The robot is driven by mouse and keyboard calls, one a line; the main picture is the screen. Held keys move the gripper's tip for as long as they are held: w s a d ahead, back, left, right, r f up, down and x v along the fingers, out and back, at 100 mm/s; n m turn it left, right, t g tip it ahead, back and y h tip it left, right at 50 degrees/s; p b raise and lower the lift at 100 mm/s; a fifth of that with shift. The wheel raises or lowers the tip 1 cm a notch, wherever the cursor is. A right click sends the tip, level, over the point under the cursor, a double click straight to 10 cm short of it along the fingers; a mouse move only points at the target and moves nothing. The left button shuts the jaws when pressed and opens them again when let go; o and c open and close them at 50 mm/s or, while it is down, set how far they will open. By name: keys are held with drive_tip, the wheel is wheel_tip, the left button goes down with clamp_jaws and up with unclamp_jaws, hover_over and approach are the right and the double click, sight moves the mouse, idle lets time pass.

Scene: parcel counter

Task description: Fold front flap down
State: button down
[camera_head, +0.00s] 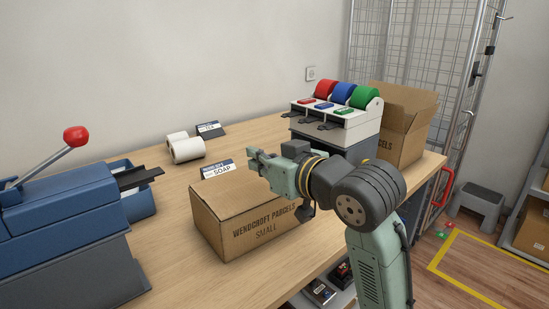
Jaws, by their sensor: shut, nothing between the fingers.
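I cannot make out a front flap standing up. My gripper (252,158) is shut and empty, at the upper right of the box, close to its top. I cannot tell whether it touches the cardboard.
A "SOAP" sign (217,170) stands behind the box. A blue machine (62,220) with a red-knobbed lever is at left. White rolls (187,149) lie at the back. A tape dispenser (337,122) and an open larger box (402,125) stand at right. Counter left of the box is bare.

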sight(253, 188)
drive_tip(key=shift+x, duration=1)
wheel_tip(253, 188, down, 2)
drive_tip(key=shift+w+f, duration=0.1)
drive_tip(key=shift+f, duration=0.1)
drive_tip(key=shift+a+f+p, duration=0.1)
drive_tip(key=shift+f+p, duration=0.2)
drive_tip(key=shift+f, duration=0.45)
drive_tip(key=shift+w+f+g+p, duration=0.15)
drive_tip(key=shift+f+g+p, duration=0.2)
drive_tip(key=shift+p, duration=0.1)
drive_tip(key=shift+f+h, duration=0.3)
drive_tip(key=shift+f, duration=0.05)
drive_tip(key=shift+a+r, duration=0.1)
